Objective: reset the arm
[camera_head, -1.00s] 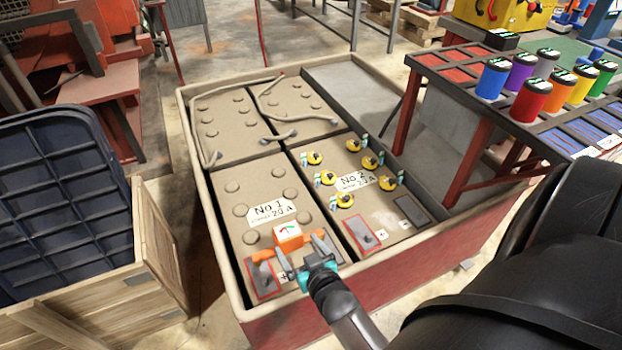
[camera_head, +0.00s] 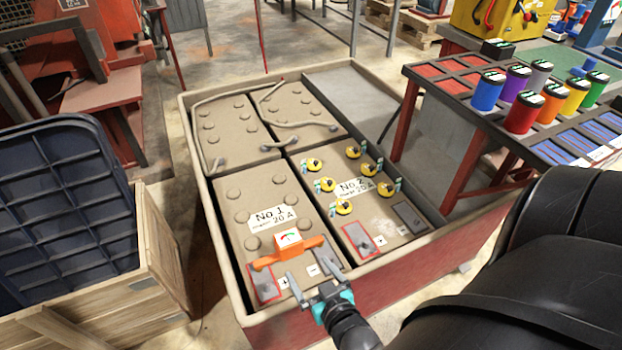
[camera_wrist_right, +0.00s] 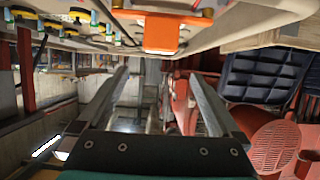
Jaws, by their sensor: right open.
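My right gripper (camera_head: 311,276) is open and empty in the head view, over the near edge of battery No.1 (camera_head: 240,207). Its two grey fingers point toward an orange meter (camera_head: 288,241) with a white dial. The meter lies across the near end of battery No.1, just beyond the fingertips and apart from them as far as I can tell. In the right wrist view the open fingers (camera_wrist_right: 158,76) have nothing between them, and the orange meter (camera_wrist_right: 160,34) shows above them. My left gripper is not in view.
Battery No.2 (camera_head: 375,210), with several yellow caps, stands beside No.1 in a red-sided box with a beige rim (camera_head: 215,240). A rack with coloured cans (camera_head: 523,112) stands at the right. A wooden crate (camera_head: 110,300) holding a dark blue bin (camera_head: 60,210) stands at the left.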

